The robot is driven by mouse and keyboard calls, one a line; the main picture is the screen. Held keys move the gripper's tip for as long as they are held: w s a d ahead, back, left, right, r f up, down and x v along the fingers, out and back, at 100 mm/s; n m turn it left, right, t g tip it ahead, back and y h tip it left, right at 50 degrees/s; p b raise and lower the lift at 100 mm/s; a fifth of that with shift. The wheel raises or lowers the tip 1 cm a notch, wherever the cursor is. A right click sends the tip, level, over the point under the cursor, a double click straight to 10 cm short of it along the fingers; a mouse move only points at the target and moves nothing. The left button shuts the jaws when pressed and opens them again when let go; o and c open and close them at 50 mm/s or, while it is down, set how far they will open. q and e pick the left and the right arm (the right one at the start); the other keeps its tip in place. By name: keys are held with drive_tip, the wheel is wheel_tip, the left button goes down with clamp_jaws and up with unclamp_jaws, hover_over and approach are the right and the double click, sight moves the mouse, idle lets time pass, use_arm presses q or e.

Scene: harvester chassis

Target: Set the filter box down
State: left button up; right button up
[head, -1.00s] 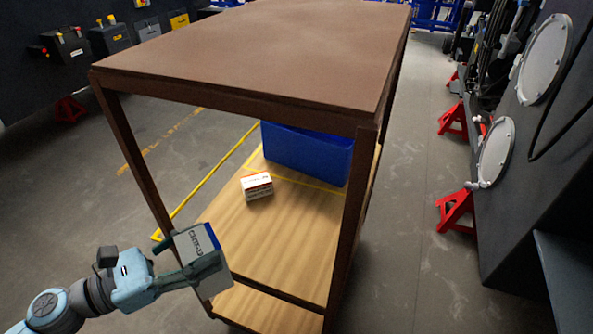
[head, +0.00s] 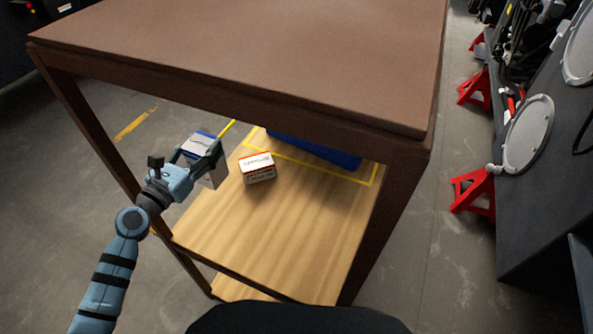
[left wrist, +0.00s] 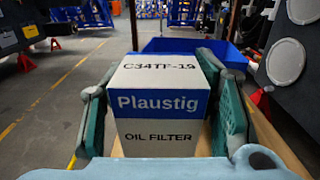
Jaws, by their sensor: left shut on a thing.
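My left gripper (head: 197,154) is shut on the filter box (head: 212,176), a white and blue carton. In the left wrist view the filter box (left wrist: 158,140) is upright between the two green fingers and reads "Plaustig" and "OIL FILTER". In the head view it is at the left edge of the wooden shelf (head: 270,225), under the brown table top. I cannot tell whether its bottom touches the shelf. A smaller white and red box (head: 257,168) lies on the shelf to its right. My right gripper is not in view.
A blue bin (head: 320,153) stands at the back of the shelf, beside a yellow marking line (head: 310,166). The brown table top (head: 250,60) and its posts frame the shelf. The front of the shelf is bare. Red stands (head: 472,190) are at right.

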sight(214, 177)
use_arm(q)
drive_tip(key=w, duration=0.1)
drive_tip(key=w+f, duration=0.1)
drive_tip(key=shift+w+d+f, duration=0.15)
drive_tip(key=shift+w+f, duration=0.05)
drive_tip(key=shift+w, duration=0.1)
drive_tip(key=shift+f+b, duration=0.75)
drive_tip(key=shift+f, duration=0.05)
drive_tip(key=f+b, duration=0.2)
drive_tip(key=f, duration=0.1)
drive_tip(key=s+f+b, duration=0.1)
drive_tip(key=f+b, duration=0.4)
drive_tip(key=f, duration=0.1)
drive_tip(key=shift+s+f+b, duration=0.1)
drive_tip(key=shift+s+b, duration=0.1)
drive_tip(key=shift+b, duration=0.2)
wheel_tip(214, 177, down, 8)
drive_tip(key=b, duration=0.6)
drive_tip(key=shift+w+f, duration=0.2)
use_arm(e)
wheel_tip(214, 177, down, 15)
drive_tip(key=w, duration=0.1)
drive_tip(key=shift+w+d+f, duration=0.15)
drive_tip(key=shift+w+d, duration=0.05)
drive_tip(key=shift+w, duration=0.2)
use_arm(q)
drive_tip(key=shift+f, duration=0.2)
drive_tip(key=o, duration=1.6)
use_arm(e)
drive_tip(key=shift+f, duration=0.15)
